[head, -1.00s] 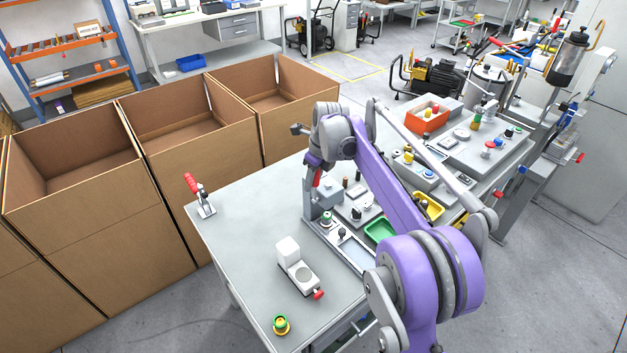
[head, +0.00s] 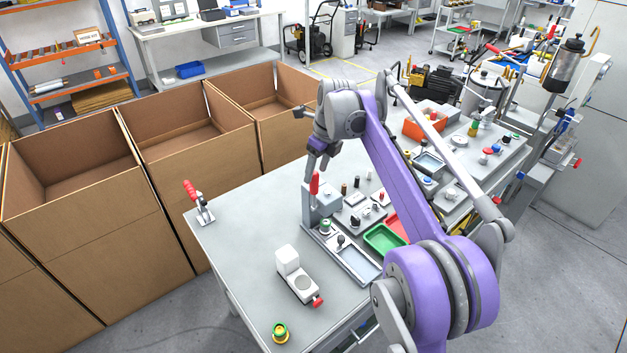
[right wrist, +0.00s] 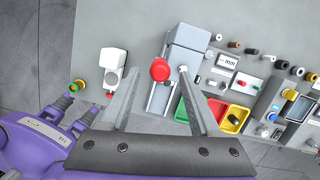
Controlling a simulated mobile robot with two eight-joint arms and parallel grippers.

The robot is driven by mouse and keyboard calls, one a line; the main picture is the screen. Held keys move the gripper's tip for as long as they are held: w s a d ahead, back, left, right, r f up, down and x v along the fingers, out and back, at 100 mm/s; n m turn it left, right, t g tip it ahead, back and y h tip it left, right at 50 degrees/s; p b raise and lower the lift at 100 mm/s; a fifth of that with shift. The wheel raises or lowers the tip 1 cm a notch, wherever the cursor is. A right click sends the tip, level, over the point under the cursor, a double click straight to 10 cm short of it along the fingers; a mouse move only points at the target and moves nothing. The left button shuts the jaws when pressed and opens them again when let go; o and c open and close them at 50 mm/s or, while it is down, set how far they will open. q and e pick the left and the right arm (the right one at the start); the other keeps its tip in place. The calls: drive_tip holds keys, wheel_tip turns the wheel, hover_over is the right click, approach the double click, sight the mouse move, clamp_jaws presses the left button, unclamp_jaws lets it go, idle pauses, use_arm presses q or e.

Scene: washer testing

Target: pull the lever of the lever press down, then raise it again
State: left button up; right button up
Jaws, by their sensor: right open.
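The lever press is a grey block (head: 328,197) on the table, with its red-handled lever (head: 315,183) standing upright at its left side. In the right wrist view the red knob (right wrist: 160,69) is seen from above, beside the grey press body (right wrist: 189,35). My right gripper (head: 320,163) is open just above the lever handle, fingers pointing down. In the right wrist view its two fingers (right wrist: 160,76) lie either side of the red knob with gaps, and nothing is held. Whether the fingertips reach down to knob height cannot be told. My left gripper is not in view.
A red-handled toggle clamp (head: 197,203), a white device with a red knob (head: 297,280) and a green-yellow button (head: 281,333) stand on the table's left part. A green tray (head: 384,239) and small parts lie right of the press. Cardboard boxes (head: 180,165) line the left.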

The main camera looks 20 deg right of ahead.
drive_tip(key=shift+v, duration=1.45)
drive_tip(key=shift+s+a, duration=0.1)
drive_tip(key=s+a+f+n+t+h, duration=0.1)
drive_tip(key=s+a+f+n, duration=0.1)
drive_tip(key=s+n, duration=0.6)
drive_tip(key=s+a+f+n+t, duration=0.1)
drive_tip(key=s+a+n, duration=0.1)
drive_tip(key=s+n, duration=0.55)
drive_tip(key=s+a+f+n+t, duration=0.1)
drive_tip(key=s+f+n, duration=1.2)
drive_tip(key=s, duration=0.3)
drive_tip(key=shift+s+a+n+t, duration=0.3)
drive_tip(key=shift+s+a+n, duration=0.05)
drive_tip(key=shift+n, duration=0.4)
